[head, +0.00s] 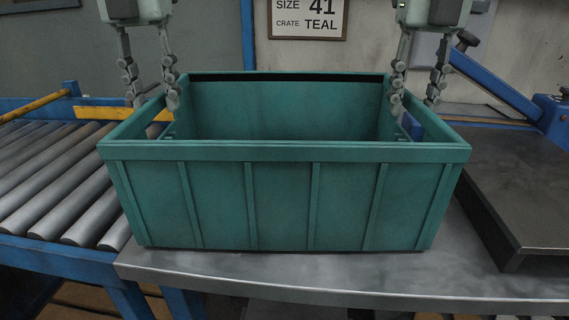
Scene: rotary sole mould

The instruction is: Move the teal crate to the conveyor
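The teal crate (280,205) stands upright on the metal table (330,278), in the middle of the head view. My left gripper (153,104) is at the crate's left end wall, with its fingers spread on either side of the rim. My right gripper (416,106) is at the right end wall, also with spread fingers straddling the rim. Both grippers are open, and I cannot tell whether any finger touches the crate. The roller conveyor (62,185) lies left of the table. The bottom of the crate's inside is hidden by its front wall.
A dark raised plate (525,190) lies on the table to the right, close to the crate. A sign (307,17) on the back wall reads size 41, crate teal. Blue machine arms (500,85) stand at the right back. The conveyor's visible rollers are clear.

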